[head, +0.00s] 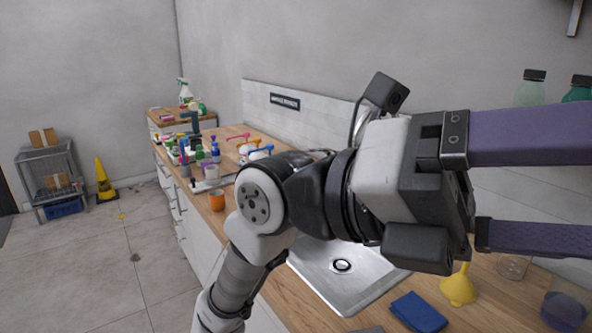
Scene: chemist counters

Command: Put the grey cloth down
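My gripper (580,190) reaches to the right edge of the head view. Its two purple fingers stand wide apart, with only wall showing between them; their tips are cut off by the frame edge. No cloth shows between the visible parts of the fingers. A small grey patch (368,330) shows at the bottom edge, on the wooden counter; it is cut off, and I cannot tell whether it is the grey cloth. A folded blue cloth (418,312) lies on the counter to its right, below my gripper.
A steel sink (330,285) is set in the counter (283,305). A yellow funnel (459,287) and clear vessels (513,266) stand to the right. Bottles (215,150) crowd the far left end. A grey trolley (45,165) and yellow floor sign (103,180) stand on the floor.

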